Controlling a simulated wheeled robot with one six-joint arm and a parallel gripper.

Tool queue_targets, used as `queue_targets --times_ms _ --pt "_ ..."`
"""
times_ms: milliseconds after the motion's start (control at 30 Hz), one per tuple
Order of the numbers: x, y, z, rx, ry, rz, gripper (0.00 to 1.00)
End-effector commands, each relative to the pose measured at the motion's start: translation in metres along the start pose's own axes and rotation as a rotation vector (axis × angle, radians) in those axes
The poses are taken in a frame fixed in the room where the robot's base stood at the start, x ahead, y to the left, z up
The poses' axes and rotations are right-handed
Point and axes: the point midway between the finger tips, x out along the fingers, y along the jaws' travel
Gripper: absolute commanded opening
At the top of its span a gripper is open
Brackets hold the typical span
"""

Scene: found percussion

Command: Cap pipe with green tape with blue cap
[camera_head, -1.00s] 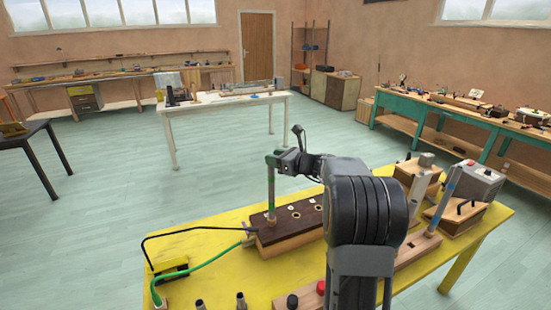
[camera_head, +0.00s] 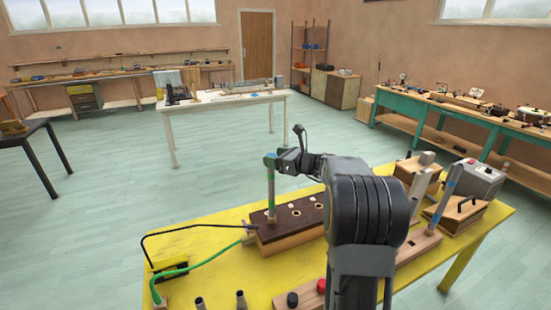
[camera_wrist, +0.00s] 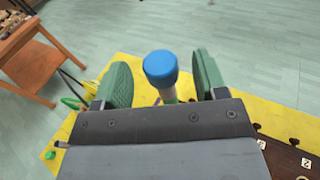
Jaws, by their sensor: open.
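The pipe with green tape (camera_head: 271,197) stands upright at the dark brown-topped wooden block on the yellow table. In the wrist view the blue cap (camera_wrist: 160,66) sits on top of a grey pipe (camera_wrist: 168,95), between my two green fingers. My gripper (camera_wrist: 156,75) is open, with a gap on each side of the cap. In the head view my gripper (camera_head: 271,160) is at the top of the taped pipe and hides the cap. The pipe's lower part is mostly hidden in the wrist view.
The brown-topped block (camera_head: 288,240) has several ringed holes. A pipe with blue tape (camera_head: 449,182) stands in a wooden base to the right. A red cap (camera_head: 321,286) and a black cap (camera_head: 292,299) are near the front. Black and green cables cross the left of the yellow table (camera_head: 205,245).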

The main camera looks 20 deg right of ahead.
Motion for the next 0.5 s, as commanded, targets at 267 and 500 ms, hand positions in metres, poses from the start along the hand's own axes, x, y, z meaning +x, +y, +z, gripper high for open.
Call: queue_targets --times_ms 267,500 --pt "-0.047 -0.001 -0.001 -0.001 -0.001 -0.006 0.66" --pt "-0.095 -0.001 -0.001 -0.001 -0.001 -0.005 0.66"
